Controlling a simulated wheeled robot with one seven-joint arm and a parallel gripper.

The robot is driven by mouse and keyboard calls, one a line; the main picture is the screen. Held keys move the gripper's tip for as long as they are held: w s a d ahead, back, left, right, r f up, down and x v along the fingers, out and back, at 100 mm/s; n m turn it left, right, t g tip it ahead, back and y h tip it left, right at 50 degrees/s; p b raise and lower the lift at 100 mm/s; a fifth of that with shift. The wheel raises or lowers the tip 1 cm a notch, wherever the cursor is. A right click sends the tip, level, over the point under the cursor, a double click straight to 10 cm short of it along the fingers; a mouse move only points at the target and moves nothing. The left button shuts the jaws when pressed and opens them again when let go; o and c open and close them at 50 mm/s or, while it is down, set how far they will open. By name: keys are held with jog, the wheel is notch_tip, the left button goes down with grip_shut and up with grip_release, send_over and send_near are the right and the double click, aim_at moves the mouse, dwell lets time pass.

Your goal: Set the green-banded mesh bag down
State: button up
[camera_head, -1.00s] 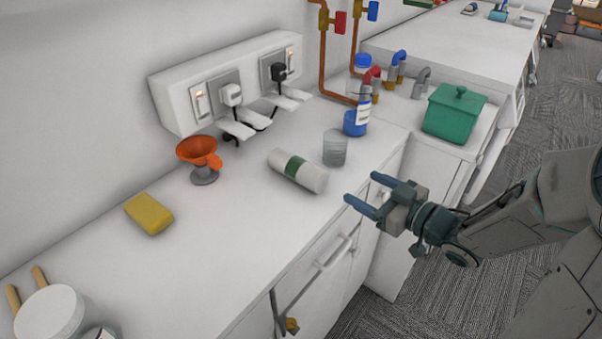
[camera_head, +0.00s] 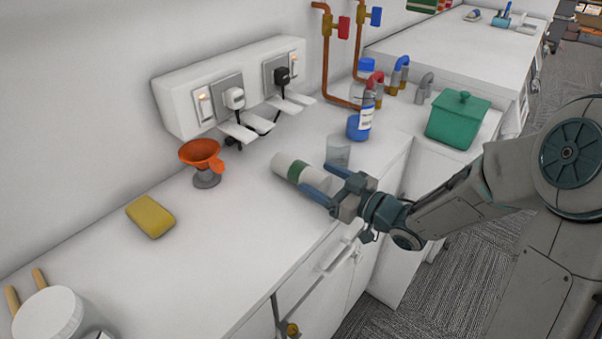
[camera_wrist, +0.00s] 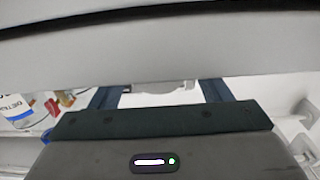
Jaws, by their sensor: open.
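The green-banded mesh bag (camera_head: 293,169) is a pale cylinder with a green band. It lies on its side on the white counter (camera_head: 235,235), in front of the outlet panel. My gripper (camera_head: 316,177) has its blue fingers apart at the bag's right end, and they partly cover that end. I cannot tell whether they touch the bag. In the wrist view the two fingers (camera_wrist: 160,92) are also apart, with a pale shape between them that I cannot identify surely.
A clear glass (camera_head: 338,150) stands close behind my gripper. A blue bottle (camera_head: 360,126) and a green lidded box (camera_head: 457,120) are farther right. The counter's front middle is clear.

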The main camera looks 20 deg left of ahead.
aim_at(311, 174)
jog(key=x, duration=0.3)
jog(key=shift+w+a+f, duration=0.1)
jog(key=shift+a+f, duration=0.05)
jog(key=shift+a, duration=0.05)
jog(key=shift+c, duration=0.3)
jog(key=c, duration=1.1)
